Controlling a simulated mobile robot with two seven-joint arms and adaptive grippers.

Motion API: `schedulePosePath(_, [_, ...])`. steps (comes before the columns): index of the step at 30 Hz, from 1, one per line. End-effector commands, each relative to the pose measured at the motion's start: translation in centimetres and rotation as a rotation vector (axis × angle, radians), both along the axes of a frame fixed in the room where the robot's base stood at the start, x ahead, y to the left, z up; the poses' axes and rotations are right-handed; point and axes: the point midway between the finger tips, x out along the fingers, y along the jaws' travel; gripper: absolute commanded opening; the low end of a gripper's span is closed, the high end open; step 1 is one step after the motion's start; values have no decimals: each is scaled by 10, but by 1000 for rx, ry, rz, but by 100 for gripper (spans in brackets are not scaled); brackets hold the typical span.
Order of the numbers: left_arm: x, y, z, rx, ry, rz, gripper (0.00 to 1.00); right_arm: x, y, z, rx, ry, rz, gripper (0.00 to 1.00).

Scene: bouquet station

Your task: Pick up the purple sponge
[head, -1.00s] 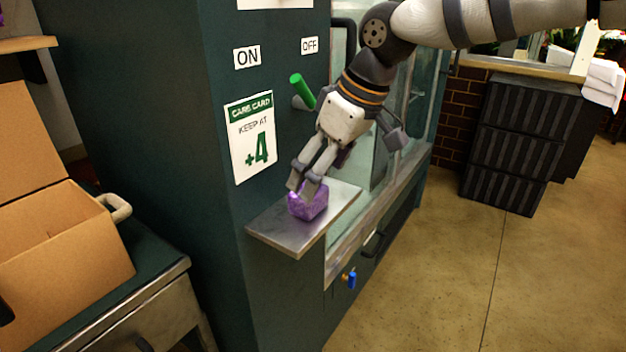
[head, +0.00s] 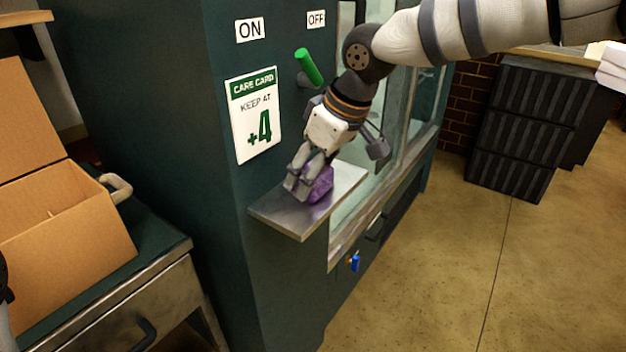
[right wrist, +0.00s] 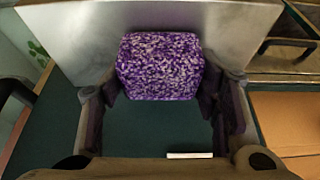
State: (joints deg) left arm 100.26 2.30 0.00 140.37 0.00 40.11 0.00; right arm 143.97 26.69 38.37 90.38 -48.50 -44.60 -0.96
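The purple sponge (head: 320,186) sits on the metal shelf (head: 284,218) on the side of the dark green cabinet. My right gripper (head: 297,188) is down at the sponge and partly covers it in the head view. In the right wrist view, the speckled sponge (right wrist: 160,67) lies between the two spread fingertips of the gripper (right wrist: 160,90), one on each side. The gaps are very small, and firm contact cannot be made out. My left gripper does not show; only a bit of my left arm is at the left edge.
A green-handled lever (head: 309,68) and a care card (head: 253,115) are on the cabinet wall near my right arm. An open cardboard box (head: 65,240) stands on a counter at the left. Black drawers (head: 530,125) stand at the back right. The floor between is clear.

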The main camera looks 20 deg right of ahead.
Motion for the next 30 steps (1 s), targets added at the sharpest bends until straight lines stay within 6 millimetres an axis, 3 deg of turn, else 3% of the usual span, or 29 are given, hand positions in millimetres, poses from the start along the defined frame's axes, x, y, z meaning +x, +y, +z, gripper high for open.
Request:
schedulePosePath(11, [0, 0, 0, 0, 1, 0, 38, -1, 0, 0, -1, 3, -1, 32])
schedulePosePath(17, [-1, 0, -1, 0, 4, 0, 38, 1, 0, 27, -1, -1, -1, 32])
schedulePosePath(24, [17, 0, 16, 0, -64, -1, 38, -42, 30, 100, -4, -17, 3, 32])
schedulePosePath(30, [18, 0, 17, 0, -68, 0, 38, -88, 64, 117, -4, -2, 3, 32])
